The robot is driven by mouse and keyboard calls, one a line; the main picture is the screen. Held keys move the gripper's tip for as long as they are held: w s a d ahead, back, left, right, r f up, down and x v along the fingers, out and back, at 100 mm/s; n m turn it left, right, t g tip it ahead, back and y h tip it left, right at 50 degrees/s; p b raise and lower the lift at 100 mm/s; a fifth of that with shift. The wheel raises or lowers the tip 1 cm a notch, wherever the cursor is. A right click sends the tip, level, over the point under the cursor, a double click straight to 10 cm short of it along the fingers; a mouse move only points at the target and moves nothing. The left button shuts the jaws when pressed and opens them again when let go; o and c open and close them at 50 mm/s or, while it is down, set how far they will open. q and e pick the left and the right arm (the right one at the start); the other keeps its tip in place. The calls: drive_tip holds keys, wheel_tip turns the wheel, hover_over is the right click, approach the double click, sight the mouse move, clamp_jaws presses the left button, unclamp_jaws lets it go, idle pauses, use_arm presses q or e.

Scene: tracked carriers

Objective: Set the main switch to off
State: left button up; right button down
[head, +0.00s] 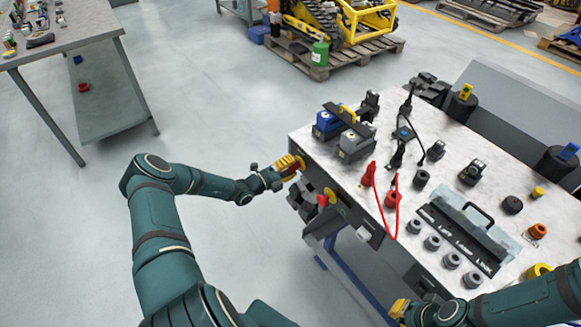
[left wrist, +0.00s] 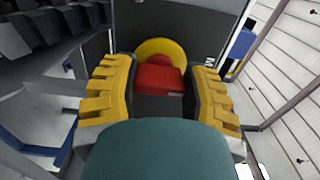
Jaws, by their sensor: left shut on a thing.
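The main switch, a red handle on a round yellow plate (left wrist: 160,48), is on the dark front panel of the bench, with a white letter M beside it. My left gripper (head: 291,163) is at the left end of that panel. In the left wrist view its yellow fingers (left wrist: 160,92) stand on both sides of the red handle and are shut on it. The handle's exact turn is hard to tell. A second red and yellow control (head: 326,199) is on the panel to the right. My right gripper (head: 400,308) is low in the head view, its finger gap unclear.
The bench top (head: 315,140) carries blue and grey connectors, cables, several grey cylinders and a clear-lidded case (head: 465,225). A grey table (head: 70,40) stands at the upper left. The floor between them is clear.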

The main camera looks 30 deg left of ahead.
idle(0.3)
use_arm(q)
drive_tip(key=o, duration=1.2)
drive_tip(key=v, duration=1.2)
drive_tip(key=shift+d, duration=0.1)
